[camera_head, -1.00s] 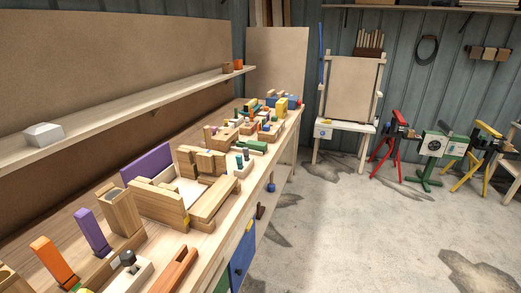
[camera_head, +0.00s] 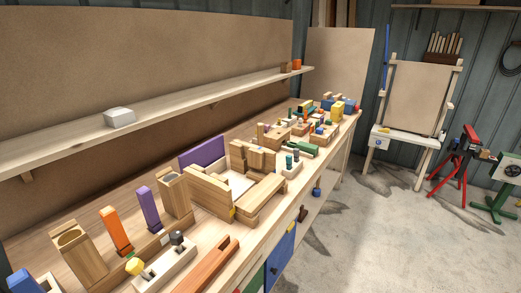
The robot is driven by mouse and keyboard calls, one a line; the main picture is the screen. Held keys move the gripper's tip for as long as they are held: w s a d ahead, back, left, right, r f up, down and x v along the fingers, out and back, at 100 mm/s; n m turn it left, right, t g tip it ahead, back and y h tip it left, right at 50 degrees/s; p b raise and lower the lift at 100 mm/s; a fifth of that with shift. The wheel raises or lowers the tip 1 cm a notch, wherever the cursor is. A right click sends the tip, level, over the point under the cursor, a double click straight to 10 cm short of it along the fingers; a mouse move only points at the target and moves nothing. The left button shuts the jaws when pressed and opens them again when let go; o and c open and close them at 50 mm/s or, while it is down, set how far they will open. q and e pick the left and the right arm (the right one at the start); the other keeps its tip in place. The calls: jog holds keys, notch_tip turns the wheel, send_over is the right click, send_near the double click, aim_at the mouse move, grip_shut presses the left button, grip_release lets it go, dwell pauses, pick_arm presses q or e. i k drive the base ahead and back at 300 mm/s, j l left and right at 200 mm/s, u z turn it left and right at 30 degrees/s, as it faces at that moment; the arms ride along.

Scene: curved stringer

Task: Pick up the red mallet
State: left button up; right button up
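I cannot make out a red mallet for certain in the head view. A long wooden workbench (camera_head: 140,205) crowded with toy-like tools and blocks runs from the lower left to the upper middle. Small red and orange pieces stand at its far end, too small to tell apart. A reddish-brown piece (camera_head: 303,214) shows at the bench's right side, its shape unclear. Neither of my grippers is in view.
A wooden block box (camera_head: 207,194), a purple panel (camera_head: 203,152) and an orange upright piece (camera_head: 115,231) stand on the bench. A shelf (camera_head: 180,103) runs above it. An easel (camera_head: 418,95) and red stand (camera_head: 456,165) are at right. Concrete floor lies open beside the bench.

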aim_at(259, 126)
jog(key=i+l+u, duration=0.55)
jog(key=i+l, duration=0.2)
jog(key=i+l+u, duration=0.4)
jog(key=l, duration=0.3)
jog(key=i+l+u, duration=0.35)
jog(key=l, duration=0.45)
jog(key=i+l+u, duration=0.2)
jog(key=l, duration=0.2)
jog(key=k+j+z, duration=0.1)
jog(key=z, duration=0.2)
jog(key=k+j+z, duration=0.1)
jog(key=z, duration=0.15)
jog(key=l+u, duration=0.15)
jog(key=i+u, duration=0.4)
jog(key=k+l, duration=0.05)
jog(key=k, duration=0.05)
